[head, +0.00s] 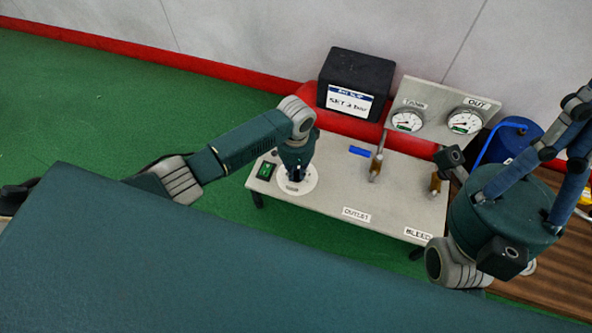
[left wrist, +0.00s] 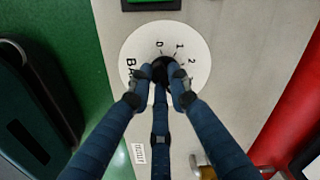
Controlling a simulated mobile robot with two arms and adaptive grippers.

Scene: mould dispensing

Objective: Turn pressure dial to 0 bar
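The pressure dial is a black knob (left wrist: 160,70) on a round white scale plate (left wrist: 128,48). In the left wrist view the scale shows 0, 1, 2 and the start of "BAR"; the knob's pointer cannot be made out. The plate also shows in the head view (head: 311,184) at the bench's left end. My left gripper (head: 295,174) points down onto it, its three blue fingers closed around the knob. My right gripper (head: 575,125) is at the right edge of the head view, away from the dial, with its fingertips cut off.
Two gauges (head: 407,121) (head: 465,121) stand on a panel behind the bench (head: 300,208). Brass valves, one with a blue handle (head: 360,151), stand near it. A green switch (head: 266,170) sits left of the dial. A black box (head: 357,75) with a sign is behind.

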